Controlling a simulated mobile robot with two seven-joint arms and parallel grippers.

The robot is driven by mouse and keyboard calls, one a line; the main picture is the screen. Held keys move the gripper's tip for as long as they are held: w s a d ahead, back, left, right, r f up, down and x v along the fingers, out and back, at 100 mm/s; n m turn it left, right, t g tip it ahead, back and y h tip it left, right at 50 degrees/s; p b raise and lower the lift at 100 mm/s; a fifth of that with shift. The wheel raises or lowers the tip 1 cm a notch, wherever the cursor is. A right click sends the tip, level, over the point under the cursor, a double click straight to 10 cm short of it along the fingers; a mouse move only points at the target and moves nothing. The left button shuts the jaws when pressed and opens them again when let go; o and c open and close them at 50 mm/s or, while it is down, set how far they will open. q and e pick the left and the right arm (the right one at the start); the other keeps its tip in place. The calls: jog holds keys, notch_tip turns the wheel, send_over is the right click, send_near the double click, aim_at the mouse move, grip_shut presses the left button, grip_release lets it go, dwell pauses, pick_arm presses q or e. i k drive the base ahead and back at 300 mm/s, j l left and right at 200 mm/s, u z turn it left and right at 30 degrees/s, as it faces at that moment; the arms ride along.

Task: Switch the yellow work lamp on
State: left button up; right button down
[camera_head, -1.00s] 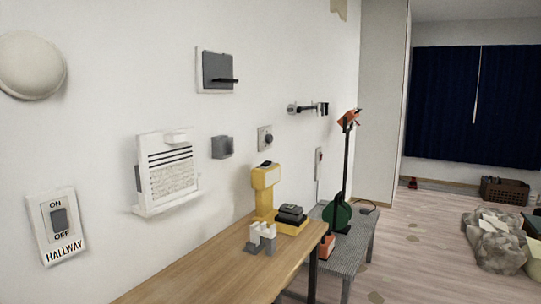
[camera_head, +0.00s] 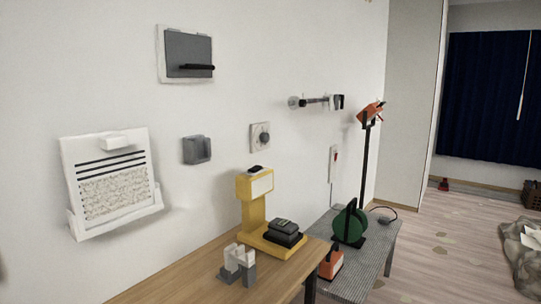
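The yellow work lamp (camera_head: 252,218) stands upright on the wooden table, near its far end and close to the wall. Its head has a pale panel (camera_head: 262,185) that faces right, and a small black part (camera_head: 256,169) sits on top. A stacked dark grey and black block (camera_head: 284,232) rests on the lamp's yellow base. I cannot tell whether the panel is lit. Neither of my grippers is in view.
A white and grey bracket (camera_head: 238,264) stands on the wooden table (camera_head: 190,278) in front of the lamp. A grey table (camera_head: 378,248) beyond holds a green reel (camera_head: 349,224) and an orange item (camera_head: 331,262). A dial (camera_head: 260,136) is on the wall.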

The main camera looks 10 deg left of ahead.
aim_at(255, 170)
jog(key=i+l, duration=2.1)
jog(key=i, duration=0.15)
jog(key=u, duration=2.95)
